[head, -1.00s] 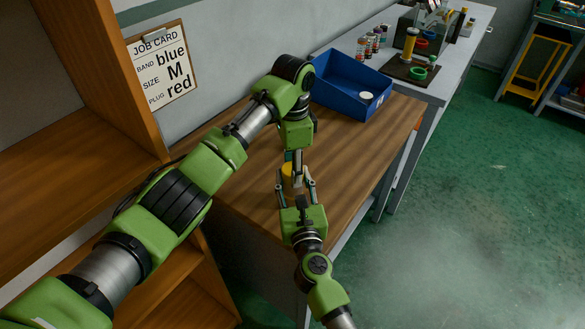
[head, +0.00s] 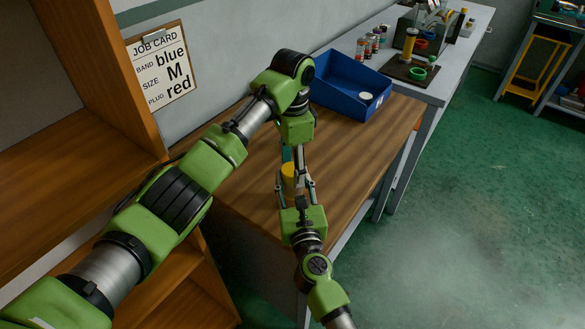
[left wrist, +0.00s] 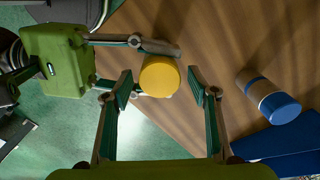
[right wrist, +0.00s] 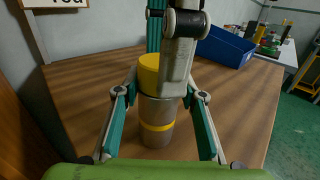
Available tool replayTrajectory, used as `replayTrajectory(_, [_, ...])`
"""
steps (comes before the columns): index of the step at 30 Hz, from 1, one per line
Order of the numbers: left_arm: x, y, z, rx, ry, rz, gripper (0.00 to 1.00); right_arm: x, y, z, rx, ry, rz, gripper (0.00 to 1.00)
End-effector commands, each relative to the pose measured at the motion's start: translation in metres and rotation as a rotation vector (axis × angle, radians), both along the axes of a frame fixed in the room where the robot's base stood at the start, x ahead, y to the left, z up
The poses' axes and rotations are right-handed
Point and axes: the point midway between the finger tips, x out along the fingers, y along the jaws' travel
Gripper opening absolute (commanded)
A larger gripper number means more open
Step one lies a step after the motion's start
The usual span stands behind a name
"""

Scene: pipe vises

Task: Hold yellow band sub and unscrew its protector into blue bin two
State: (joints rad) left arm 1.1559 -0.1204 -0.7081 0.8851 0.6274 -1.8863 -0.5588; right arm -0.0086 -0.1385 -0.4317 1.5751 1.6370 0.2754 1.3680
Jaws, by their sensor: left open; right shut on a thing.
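The yellow band sub (right wrist: 155,127) is a grey metal cylinder with a yellow band, standing upright in the right wrist view. My right gripper (right wrist: 160,98) is shut on it, one finger on each side. Its yellow protector (right wrist: 149,72) is on the upper end; it also shows in the head view (head: 288,174) and from above in the left wrist view (left wrist: 160,76). My left gripper (left wrist: 160,88) points down over the protector with its fingers open, one on each side and a gap to each. A blue bin (head: 345,88) stands toward the back of the wooden bench; its number is not visible.
A grey cylinder with a blue band and blue end (left wrist: 270,95) is on the bench near the bin in the left wrist view. A white disc (head: 366,96) is in the bin. A wooden shelf (head: 90,110) stands left. The bench's right part is clear.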

Motion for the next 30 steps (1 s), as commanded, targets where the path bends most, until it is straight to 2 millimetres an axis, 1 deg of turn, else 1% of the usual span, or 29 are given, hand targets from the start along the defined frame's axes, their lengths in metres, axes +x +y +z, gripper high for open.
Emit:
replayTrajectory(1, [0.001,-0.001,0.008,-0.002,-0.004,-0.001,0.54,0.0,0.0,0.0,0.001,0.0,0.001,0.0])
replayTrajectory(3, [0.001,-0.001,0.019,-0.002,-0.004,-0.001,0.54,0.0,0.0,0.0,0.001,0.0,0.001,0.0])
replayTrajectory(6, [0.001,-0.001,0.03,-0.002,-0.003,-0.001,0.54,0.0,0.0,0.0,0.001,0.0,0.001,0.0])
replayTrajectory(7, [0.0,-0.001,0.032,-0.001,-0.003,-0.001,0.51,0.0,0.0,0.0,0.001,0.0,0.001,0.0])
replayTrajectory(11, [0.001,-0.001,0.037,-0.001,-0.004,-0.048,0.51,0.0,0.0,0.0,0.001,0.0,0.001,0.0])
replayTrajectory(14, [0.003,-0.001,0.046,0.002,-0.012,-0.168,0.51,0.0,0.0,0.0,0.001,0.0,0.001,0.0])
replayTrajectory(18, [0.003,-0.001,0.058,0.004,-0.012,-0.378,0.51,0.0,0.0,0.0,0.001,0.0,0.0,0.0])
replayTrajectory(21, [0.002,-0.001,0.064,0.003,-0.007,-0.496,0.51,0.0,0.0,0.0,0.001,0.0,0.0,0.0])
replayTrajectory(24, [0.001,0.0,0.066,0.002,-0.002,-0.57,0.51,0.0,0.0,0.0,0.001,0.0,0.0,0.0])
replayTrajectory(26, [0.0,0.0,0.064,0.001,0.001,-0.591,0.51,0.0,0.0,0.0,0.001,0.0,0.0,0.0])
replayTrajectory(29, [0.0,0.0,0.054,0.0,0.002,-0.601,0.51,0.0,0.0,0.0,0.001,0.0,0.0,0.0])
replayTrajectory(30, [0.0,0.0,0.048,0.0,0.004,-0.601,0.51,0.0,0.0,0.0,0.001,0.0,0.0,0.0])
